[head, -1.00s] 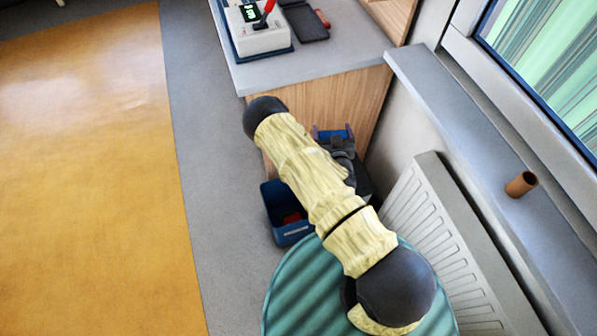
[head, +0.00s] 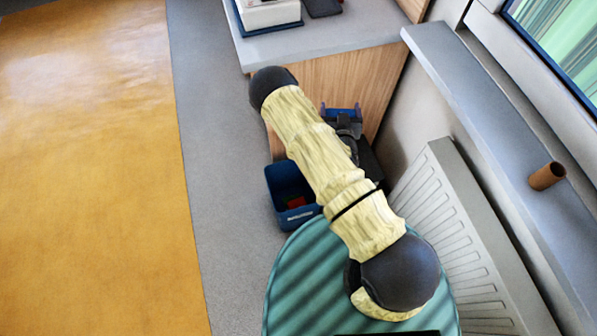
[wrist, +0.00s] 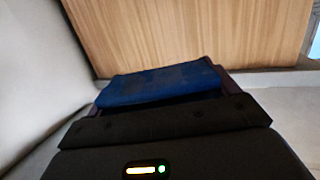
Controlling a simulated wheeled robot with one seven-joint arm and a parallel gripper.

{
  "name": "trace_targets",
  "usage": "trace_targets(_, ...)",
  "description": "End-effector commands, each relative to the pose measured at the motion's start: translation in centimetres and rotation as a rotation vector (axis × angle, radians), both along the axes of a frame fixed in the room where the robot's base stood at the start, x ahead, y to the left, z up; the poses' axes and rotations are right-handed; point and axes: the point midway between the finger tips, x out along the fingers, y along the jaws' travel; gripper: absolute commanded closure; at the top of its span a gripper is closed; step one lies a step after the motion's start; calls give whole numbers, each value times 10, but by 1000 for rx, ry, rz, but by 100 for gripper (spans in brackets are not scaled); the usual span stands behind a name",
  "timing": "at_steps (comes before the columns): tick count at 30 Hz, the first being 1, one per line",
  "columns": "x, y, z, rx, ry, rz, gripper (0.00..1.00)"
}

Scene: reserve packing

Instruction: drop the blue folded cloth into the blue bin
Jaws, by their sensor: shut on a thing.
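The blue folded cloth (wrist: 160,84) is held across the front of my gripper (wrist: 163,92) in the wrist view, between its dark fingers. In the head view a small part of the cloth (head: 342,110) shows beyond my gripper (head: 345,119), against the wooden cabinet side. My gripper is shut on the cloth. The blue bin (head: 296,217) stands on the floor, left of and nearer than my gripper, partly behind my arm. Its open top shows a red thing and a bit of green inside.
A dark container (head: 371,163) stands right of my arm, mostly hidden. The wooden cabinet (head: 385,85) with a grey top is behind. A white radiator (head: 455,235) and a sill with a brown cylinder (head: 546,176) are at right. The floor at left is clear.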

Motion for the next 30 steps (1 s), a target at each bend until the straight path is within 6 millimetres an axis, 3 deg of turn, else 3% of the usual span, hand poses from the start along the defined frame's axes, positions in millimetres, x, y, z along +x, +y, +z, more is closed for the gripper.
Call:
trace_targets(1, 2, 4, -18, 3, -2, -9, 35)
trace_targets(30, 10, 56, -152, 3, 0, -239, 35)
